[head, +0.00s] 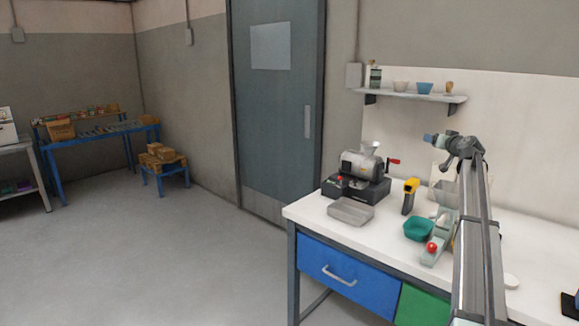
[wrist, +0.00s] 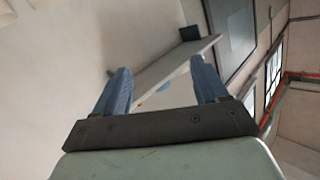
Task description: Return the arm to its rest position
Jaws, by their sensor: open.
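My gripper (wrist: 160,92) shows in the wrist view with its two blue fingers apart and nothing between them. In the head view, my gripper (head: 430,138) is raised above the bench, pointing left, just below the wall shelf and above the grey machine's right side. My arm rises from the lower right of the head view and bends over at its top. The gripper touches nothing that I can see.
The white bench (head: 312,211) carries a grey machine (head: 360,167) with a red handle, a metal tray (head: 350,211), a yellow-black handheld tool (head: 410,188) and a teal bowl (head: 418,229). A wall shelf (head: 415,96) holds small items.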

